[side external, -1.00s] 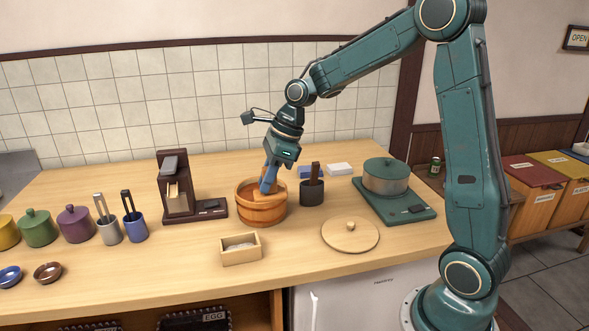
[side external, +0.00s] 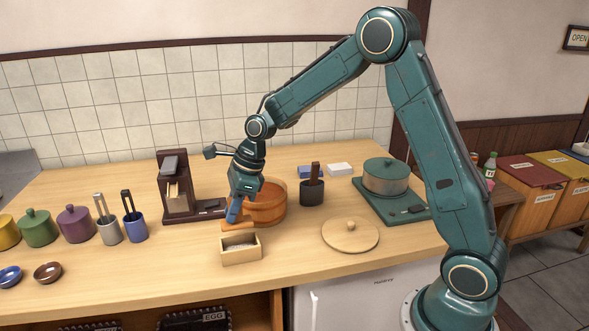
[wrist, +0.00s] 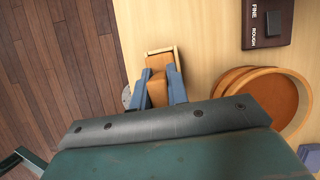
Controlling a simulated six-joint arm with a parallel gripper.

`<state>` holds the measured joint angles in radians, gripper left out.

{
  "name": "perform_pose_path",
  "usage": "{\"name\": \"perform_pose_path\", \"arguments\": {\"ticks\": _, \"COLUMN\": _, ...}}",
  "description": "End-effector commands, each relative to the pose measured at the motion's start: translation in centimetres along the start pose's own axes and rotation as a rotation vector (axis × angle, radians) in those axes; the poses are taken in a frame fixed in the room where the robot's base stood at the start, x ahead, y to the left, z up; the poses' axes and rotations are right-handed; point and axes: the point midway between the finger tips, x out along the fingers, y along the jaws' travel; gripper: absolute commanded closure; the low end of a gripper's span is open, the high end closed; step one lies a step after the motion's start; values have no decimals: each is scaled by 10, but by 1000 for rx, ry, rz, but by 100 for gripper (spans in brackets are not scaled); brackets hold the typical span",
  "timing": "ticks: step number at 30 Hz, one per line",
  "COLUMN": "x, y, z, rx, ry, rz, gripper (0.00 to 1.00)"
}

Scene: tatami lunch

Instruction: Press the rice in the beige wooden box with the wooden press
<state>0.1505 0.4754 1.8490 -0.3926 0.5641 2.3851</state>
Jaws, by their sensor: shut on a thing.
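The beige wooden box (side external: 241,257) stands open near the front of the counter, with white rice (side external: 239,245) inside. My gripper (side external: 234,212) is shut on the wooden press (side external: 229,225), an orange-brown block, just above and behind the box in the side view. In the wrist view the blue fingers of my gripper (wrist: 160,90) clasp the press (wrist: 157,88) on both sides. The box (wrist: 161,49) shows there beyond and below the press, its rice mostly hidden. The press appears apart from the rice, but the exact gap is hard to tell.
A round wooden tub (side external: 273,213) stands close behind and right of my gripper. A dark cup (side external: 312,193) and a round lid (side external: 350,235) are at the right.

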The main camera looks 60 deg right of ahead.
Motion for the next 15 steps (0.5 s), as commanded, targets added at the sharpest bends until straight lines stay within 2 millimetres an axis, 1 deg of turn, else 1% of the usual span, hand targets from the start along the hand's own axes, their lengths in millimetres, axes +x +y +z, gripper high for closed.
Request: {"name": "perform_pose_path", "arguments": {"ticks": 15, "x": 25, "y": 0, "z": -11, "rx": 0, "ry": 0, "rz": 1, "gripper": 100}}
